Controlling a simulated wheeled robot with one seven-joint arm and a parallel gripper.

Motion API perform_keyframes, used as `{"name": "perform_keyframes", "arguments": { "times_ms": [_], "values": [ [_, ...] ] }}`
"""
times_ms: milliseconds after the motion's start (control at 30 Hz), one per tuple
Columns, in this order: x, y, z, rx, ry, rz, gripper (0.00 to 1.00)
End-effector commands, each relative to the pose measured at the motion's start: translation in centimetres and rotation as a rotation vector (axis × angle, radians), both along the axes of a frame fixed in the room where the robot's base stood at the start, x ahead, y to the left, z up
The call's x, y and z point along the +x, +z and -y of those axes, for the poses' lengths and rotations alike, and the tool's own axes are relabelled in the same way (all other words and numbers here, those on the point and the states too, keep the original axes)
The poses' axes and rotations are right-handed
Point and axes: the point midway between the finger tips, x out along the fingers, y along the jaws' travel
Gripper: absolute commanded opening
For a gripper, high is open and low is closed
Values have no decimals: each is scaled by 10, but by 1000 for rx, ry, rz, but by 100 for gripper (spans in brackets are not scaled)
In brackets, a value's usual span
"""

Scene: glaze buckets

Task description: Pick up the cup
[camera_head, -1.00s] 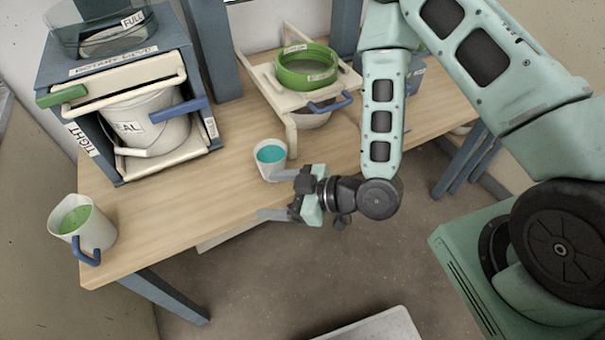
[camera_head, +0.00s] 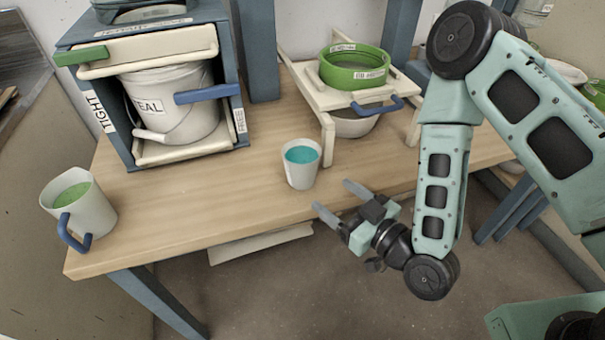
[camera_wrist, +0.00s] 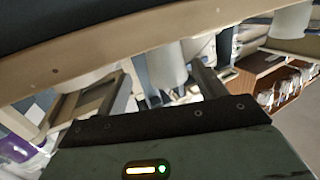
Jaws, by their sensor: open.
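A small white cup (camera_head: 301,174) with teal liquid stands upright on the wooden table near its front edge in the head view. A white mug (camera_head: 92,216) with green liquid and a blue handle stands at the table's left end. My gripper (camera_head: 336,199) is open and empty, just in front of and to the right of the teal-filled cup, apart from it. Its fingers point up and left, toward the table. In the wrist view a pale rounded shape (camera_wrist: 165,68) shows between the fingers; I cannot tell for sure that it is the cup.
A blue-grey frame (camera_head: 112,125) holding a white bucket (camera_head: 170,105) stands at the back left. The tabletop (camera_head: 215,185) between mug and cup is clear.

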Motion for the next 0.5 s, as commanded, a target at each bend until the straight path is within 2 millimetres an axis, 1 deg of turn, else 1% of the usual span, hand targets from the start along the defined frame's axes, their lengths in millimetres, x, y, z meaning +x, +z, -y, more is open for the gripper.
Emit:
{"name": "perform_keyframes", "arguments": {
  "times_ms": [100, 200, 300, 400, 500],
  "values": [
    [16, -1, -15, -2, 5, 10, 70],
    [33, 2, -25, 4, -2, 6, 70],
    [45, 0, -36, 2, -2, 3, 70],
    [54, -1, -43, 2, -2, 2, 70],
    [57, -2, -46, 1, -1, 1, 70]
  ]
}}
